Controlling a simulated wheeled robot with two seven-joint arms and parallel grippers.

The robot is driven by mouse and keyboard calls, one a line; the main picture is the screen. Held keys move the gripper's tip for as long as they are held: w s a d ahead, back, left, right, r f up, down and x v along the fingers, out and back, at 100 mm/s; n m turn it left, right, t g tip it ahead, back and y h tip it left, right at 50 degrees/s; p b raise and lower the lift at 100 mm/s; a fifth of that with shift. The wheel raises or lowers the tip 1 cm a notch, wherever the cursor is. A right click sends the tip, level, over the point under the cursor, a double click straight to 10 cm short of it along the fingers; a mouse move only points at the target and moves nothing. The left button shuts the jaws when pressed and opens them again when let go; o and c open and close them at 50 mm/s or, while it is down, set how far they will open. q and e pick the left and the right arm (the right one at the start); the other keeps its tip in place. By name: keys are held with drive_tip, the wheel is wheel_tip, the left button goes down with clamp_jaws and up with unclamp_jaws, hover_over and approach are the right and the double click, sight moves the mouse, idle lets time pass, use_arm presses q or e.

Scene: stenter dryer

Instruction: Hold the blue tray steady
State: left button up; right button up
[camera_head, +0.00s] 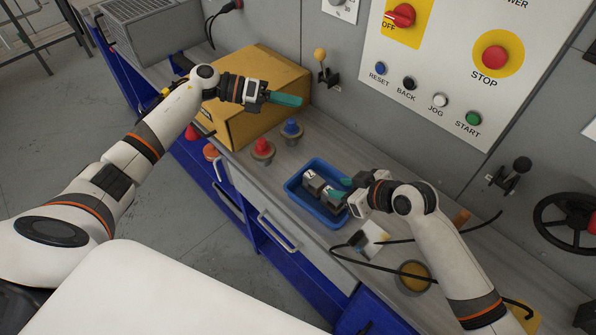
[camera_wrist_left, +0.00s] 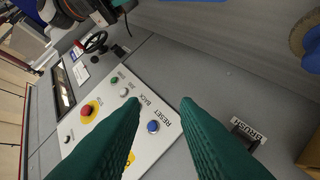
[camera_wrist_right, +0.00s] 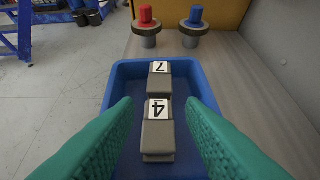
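The blue tray (camera_head: 293,189) rests on the bench top near its front edge. It holds grey blocks with white number labels. In the right wrist view the tray (camera_wrist_right: 118,95) shows a block marked 7 (camera_wrist_right: 159,80) and a block marked 4 (camera_wrist_right: 158,135). My right gripper (camera_head: 340,190) is at the tray's right end, and its green fingers are apart in the right wrist view (camera_wrist_right: 160,120), above or around the near block; contact cannot be told. My left gripper (camera_head: 288,99) is raised in front of the cardboard box. Its fingers (camera_wrist_left: 160,110) are apart with nothing between them.
A yellow-brown box (camera_head: 250,125) stands behind the tray, with red (camera_head: 262,147) and blue (camera_head: 292,127) knobbed pieces between. A black cable (camera_head: 375,262) and a round amber dish (camera_head: 412,276) lie to the right. The control panel (camera_head: 455,75) is on the wall.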

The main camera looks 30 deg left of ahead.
use_arm(q)
drive_tip(key=s+d+f+m+g+y, duration=0.3)
drive_tip(key=s+d+m+g, duration=0.25)
drive_tip(key=d+m, duration=0.25)
drive_tip(key=m+y, duration=0.9)
drive_tip(key=y, duration=0.1)
approach(301, 200)
drive_tip(key=f, duration=1)
drive_tip(key=shift+w+d+f, duration=0.1)
drive_tip(key=shift+w+f, duration=0.05)
drive_tip(key=shift+w, duration=0.25)
clamp_jaws()
